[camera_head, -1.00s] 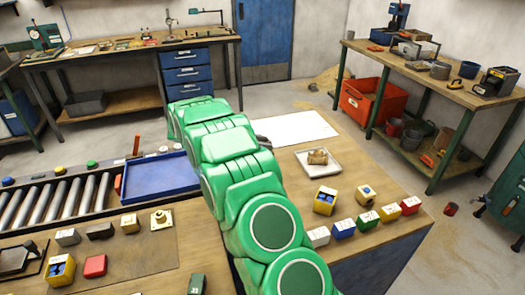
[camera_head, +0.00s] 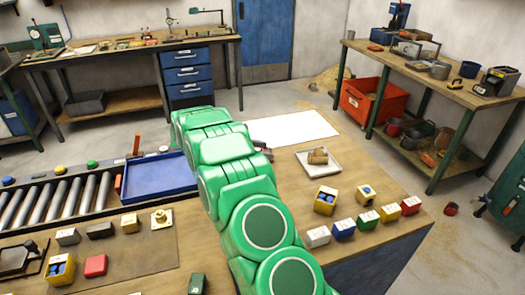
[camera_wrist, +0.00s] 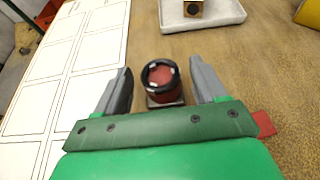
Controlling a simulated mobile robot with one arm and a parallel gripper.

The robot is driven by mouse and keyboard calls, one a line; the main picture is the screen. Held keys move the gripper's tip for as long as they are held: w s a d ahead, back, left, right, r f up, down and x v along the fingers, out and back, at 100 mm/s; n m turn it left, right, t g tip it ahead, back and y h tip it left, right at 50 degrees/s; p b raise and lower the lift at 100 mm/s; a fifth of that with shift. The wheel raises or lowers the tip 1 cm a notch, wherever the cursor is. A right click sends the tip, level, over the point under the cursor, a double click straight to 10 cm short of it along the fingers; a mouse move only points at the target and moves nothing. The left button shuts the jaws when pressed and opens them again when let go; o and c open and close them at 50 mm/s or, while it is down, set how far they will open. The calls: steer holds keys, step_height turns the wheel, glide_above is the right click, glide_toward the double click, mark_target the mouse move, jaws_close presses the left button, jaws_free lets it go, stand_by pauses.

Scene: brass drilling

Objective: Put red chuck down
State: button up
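The red chuck (camera_wrist: 162,82), a short round piece with a black rim and a red face, stands upright between my gripper's two grey fingers in the wrist view. My gripper (camera_wrist: 162,88) is open, with a narrow gap visible on each side of the chuck. A small grey block shows under the chuck, close to the brown bench top. In the head view my green arm hides the chuck, and only a bit of my gripper (camera_head: 263,150) shows beyond the arm.
A white sheet with printed boxes (camera_wrist: 72,62) lies left of the chuck. A pale tray (camera_head: 335,168) with a brass piece (camera_head: 318,157) lies beyond it. Several coloured boxes (camera_head: 366,220) line the bench's right side. A blue tray (camera_head: 150,180) is left of my arm.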

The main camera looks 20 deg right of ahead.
steer(key=shift+a+r, duration=0.1)
steer(key=shift+r, duration=0.1)
steer(key=v, duration=1.2)
steer(key=s+d+r+m+g+y, duration=0.1)
steer(key=s+d+r+m+y, duration=0.2)
steer(key=s, duration=0.5)
steer(key=s+d+r+m+g+y, duration=0.1)
steer(key=s+r+m, duration=0.25)
steer(key=s, duration=0.55)
steer(key=s+d+r+m+g+y, duration=0.1)
steer(key=s+d+r+m+y, duration=0.2)
steer(key=s, duration=0.5)
steer(key=s+a+m+y, duration=0.3)
steer(key=s+a+m, duration=0.1)
steer(key=s, duration=1.1)
steer(key=s+a+r+m+t+y, duration=0.1)
steer(key=s+a+m+y, duration=0.2)
steer(key=s, duration=1.2)
steer(key=shift+a+r+m, duration=0.25)
steer(key=shift+a+m, duration=0.3)
steer(key=shift+m, duration=0.2)
